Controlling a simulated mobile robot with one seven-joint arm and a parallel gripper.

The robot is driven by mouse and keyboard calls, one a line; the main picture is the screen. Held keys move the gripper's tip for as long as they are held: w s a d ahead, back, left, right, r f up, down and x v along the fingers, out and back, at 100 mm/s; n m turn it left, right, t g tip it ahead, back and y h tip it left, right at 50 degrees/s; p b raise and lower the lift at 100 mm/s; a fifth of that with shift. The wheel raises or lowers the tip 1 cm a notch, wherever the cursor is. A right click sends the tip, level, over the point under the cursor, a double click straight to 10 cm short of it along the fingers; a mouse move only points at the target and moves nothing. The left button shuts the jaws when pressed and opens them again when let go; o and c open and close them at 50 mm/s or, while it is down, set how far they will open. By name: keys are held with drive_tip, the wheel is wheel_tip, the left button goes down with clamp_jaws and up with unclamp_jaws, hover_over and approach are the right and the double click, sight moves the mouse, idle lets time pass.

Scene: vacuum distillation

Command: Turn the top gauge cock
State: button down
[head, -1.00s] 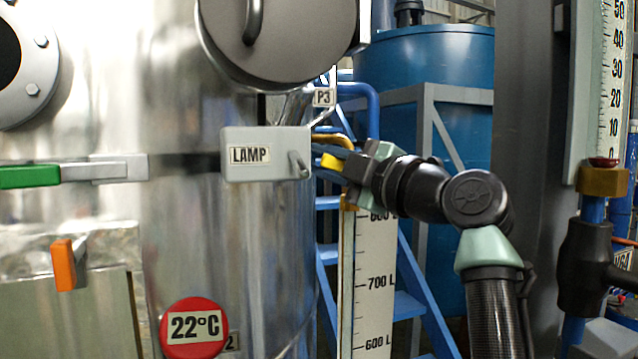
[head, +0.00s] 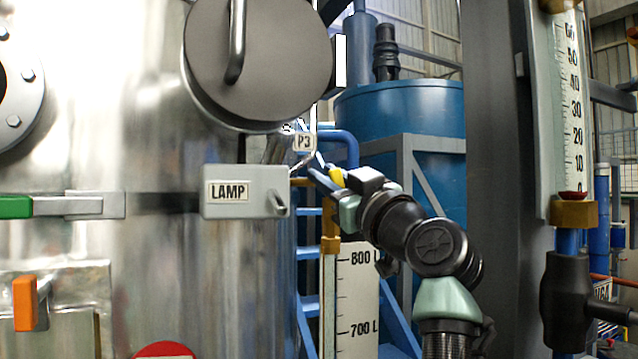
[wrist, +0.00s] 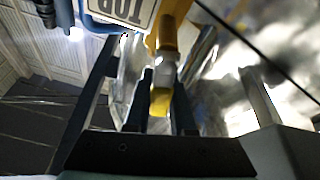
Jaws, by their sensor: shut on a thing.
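The top gauge cock shows as a yellow handle (wrist: 161,100) in the wrist view, beside a white tag (wrist: 132,10) reading TOP. My gripper (wrist: 160,88) is shut on this handle, with one dark finger on each side. In the head view my gripper (head: 320,177) is just right of the grey LAMP box and below the P3 tag (head: 304,142). A small piece of yellow (head: 337,177) shows at its fingers. Most of the cock is hidden there.
The LAMP box (head: 245,191) is on the steel vessel (head: 160,260), close left of my gripper. A litre scale (head: 352,300) stands below it. A blue tank (head: 410,110) and blue stairs are behind. A grey column (head: 490,180) and another gauge (head: 567,120) stand at right.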

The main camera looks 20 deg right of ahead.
drive_tip(key=shift+d+m+h, duration=0.25)
drive_tip(key=shift+m+h, duration=0.15)
drive_tip(key=shift+m, duration=0.3)
drive_tip(key=shift+d+m+h, duration=0.25)
drive_tip(key=shift+m+h, duration=0.15)
drive_tip(key=shift+m, duration=0.3)
drive_tip(key=c, duration=0.8)
unclamp_jaws()
drive_tip(key=shift+r, duration=0.1)
drive_tip(key=shift+o, duration=0.2)
drive_tip(key=b+v, duration=0.6)
drive_tip(key=v, duration=0.7)
